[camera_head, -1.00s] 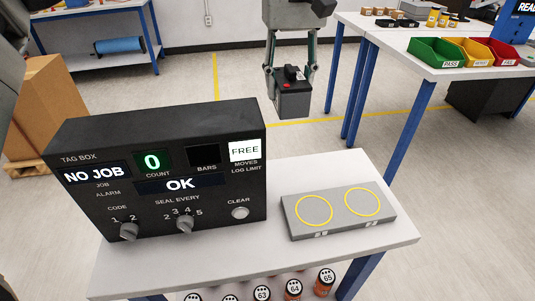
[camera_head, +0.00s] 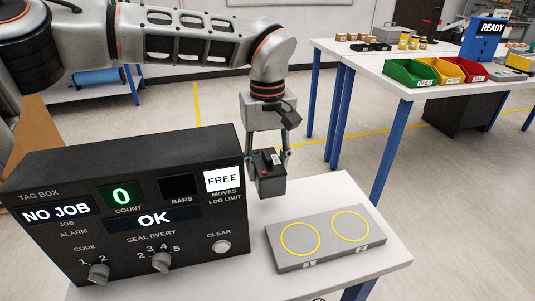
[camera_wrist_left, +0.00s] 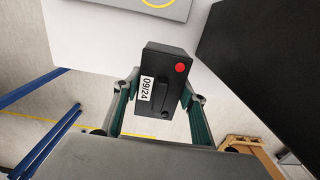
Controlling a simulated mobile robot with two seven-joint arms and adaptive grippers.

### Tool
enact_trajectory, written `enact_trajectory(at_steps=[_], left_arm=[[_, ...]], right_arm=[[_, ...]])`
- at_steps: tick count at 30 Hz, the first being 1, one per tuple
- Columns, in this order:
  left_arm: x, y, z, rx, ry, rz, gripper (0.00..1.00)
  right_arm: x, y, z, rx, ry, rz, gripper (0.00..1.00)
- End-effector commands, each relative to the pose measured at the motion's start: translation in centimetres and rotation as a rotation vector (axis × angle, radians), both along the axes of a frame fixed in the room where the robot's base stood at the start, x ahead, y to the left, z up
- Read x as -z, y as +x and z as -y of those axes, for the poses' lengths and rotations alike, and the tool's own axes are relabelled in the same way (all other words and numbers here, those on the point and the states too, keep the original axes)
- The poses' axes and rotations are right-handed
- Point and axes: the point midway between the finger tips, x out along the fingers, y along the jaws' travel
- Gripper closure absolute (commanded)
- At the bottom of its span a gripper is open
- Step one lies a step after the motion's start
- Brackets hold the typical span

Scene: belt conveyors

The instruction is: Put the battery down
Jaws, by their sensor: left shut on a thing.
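The battery (camera_head: 270,182) is a dark block with a red dot on top. My left gripper (camera_head: 268,157) is shut on it and holds it upright, near the back edge of the white table, right of the tag box. In the left wrist view the battery (camera_wrist_left: 163,75) sits between the two green-lined fingers (camera_wrist_left: 158,104); a label reading 09/24 and a red dot show on it. Whether its underside touches anything is hidden. My right gripper is not in view.
The black tag box (camera_head: 130,205) fills the table's left part, its display reading OK. A grey plate (camera_head: 325,237) with two yellow rings lies at the right, both rings empty. Green, yellow and red bins (camera_head: 410,73) stand on a farther table.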

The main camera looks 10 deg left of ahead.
Motion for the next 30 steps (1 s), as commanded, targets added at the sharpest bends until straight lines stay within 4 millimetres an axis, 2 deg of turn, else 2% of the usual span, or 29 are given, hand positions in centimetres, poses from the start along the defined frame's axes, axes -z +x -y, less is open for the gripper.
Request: enact_trajectory(at_steps=[5, 15, 28, 29, 30], left_arm=[[0.6, 0.1, 0.0, -0.001, -0.002, 0.004, 1.0], [5.3, 0.0, 0.0, -0.001, -0.001, 0.0, 1.0], [5.7, 0.1, 0.1, 0.0, -0.001, 0.005, 1.0], [5.9, 0.0, 0.0, 0.0, 0.001, 0.002, 0.54], [5.8, 0.0, 0.0, 0.0, 0.001, 0.002, 0.43]], right_arm=[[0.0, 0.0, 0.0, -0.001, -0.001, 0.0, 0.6], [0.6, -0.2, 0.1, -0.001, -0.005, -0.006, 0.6], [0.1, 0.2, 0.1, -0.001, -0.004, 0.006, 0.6], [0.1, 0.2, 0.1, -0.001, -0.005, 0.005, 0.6], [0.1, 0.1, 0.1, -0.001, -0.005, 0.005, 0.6]])
